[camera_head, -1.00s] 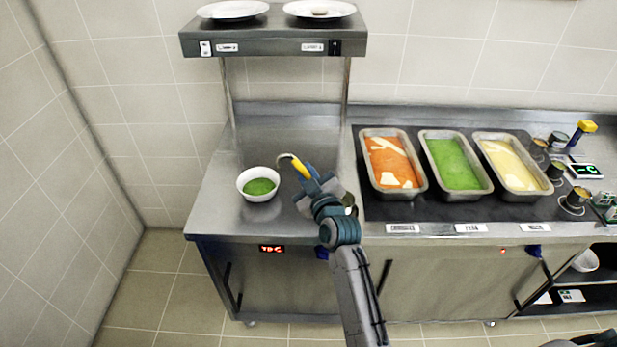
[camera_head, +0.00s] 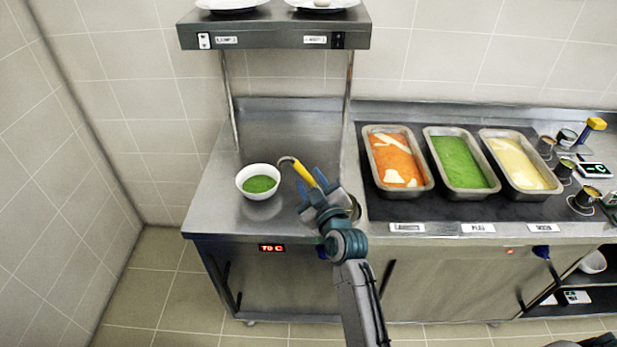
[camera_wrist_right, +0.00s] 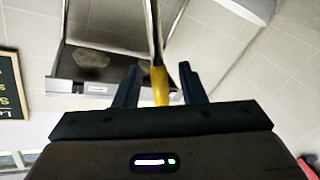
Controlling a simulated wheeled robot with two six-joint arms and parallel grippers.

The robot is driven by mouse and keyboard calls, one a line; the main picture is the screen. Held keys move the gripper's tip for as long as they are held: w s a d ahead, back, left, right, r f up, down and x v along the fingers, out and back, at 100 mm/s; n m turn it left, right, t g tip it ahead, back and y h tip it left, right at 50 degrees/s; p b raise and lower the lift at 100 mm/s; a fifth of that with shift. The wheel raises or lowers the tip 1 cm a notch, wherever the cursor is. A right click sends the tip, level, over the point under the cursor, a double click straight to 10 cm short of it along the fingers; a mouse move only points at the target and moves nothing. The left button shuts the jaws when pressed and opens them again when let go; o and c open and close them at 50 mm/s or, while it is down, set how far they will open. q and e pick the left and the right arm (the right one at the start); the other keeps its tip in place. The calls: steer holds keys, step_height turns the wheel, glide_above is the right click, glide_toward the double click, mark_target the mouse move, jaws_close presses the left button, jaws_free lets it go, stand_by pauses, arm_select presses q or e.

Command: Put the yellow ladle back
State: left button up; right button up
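My right gripper (camera_head: 313,183) is at the lower end of the yellow handle. In the right wrist view the yellow handle (camera_wrist_right: 160,86) lies between two spread fingers (camera_wrist_right: 160,72), with a gap on each side. My left gripper is not in view.
The white bowl (camera_head: 259,182) of green soup stands close left of the ladle. Pans of orange (camera_head: 398,163), green (camera_head: 462,163) and cream (camera_head: 521,166) food stand to the right. A shelf (camera_head: 275,31) with plates is overhead. The counter behind the bowl is clear.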

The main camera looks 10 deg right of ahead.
steer(key=s+d+b, duration=0.1)
steer(key=s, duration=0.9)
step_height(320, 180, down, 24)
steer(key=s+m+g, duration=0.1)
steer(key=m+g, duration=0.1)
steer(key=g, duration=0.3)
steer(key=s+d+f+m+g, duration=0.15)
steer(key=s+f, duration=0.25)
steer(key=f, duration=0.4)
steer(key=s+d+f+g+h, duration=0.1)
steer(key=s+f+g, duration=0.1)
steer(key=s+f, duration=0.35)
steer(key=s+d+f+g, duration=0.1)
steer(key=s+f, duration=0.2)
steer(key=f, duration=0.6)
steer(key=s+d+f+m+g, duration=0.1)
steer(key=s+d+f+g, duration=0.1)
steer(key=s+f, duration=0.4)
steer(key=s+d+f+m+g+h, duration=0.1)
steer(key=s+d+f, duration=0.4)
steer(key=s, duration=1)
steer(key=s+d+f+m+g+h, duration=0.1)
steer(key=s+d+f+g, duration=0.3)
steer(key=s+f, duration=0.3)
steer(key=s, duration=0.4)
steer(key=shift+w+f, duration=0.1)
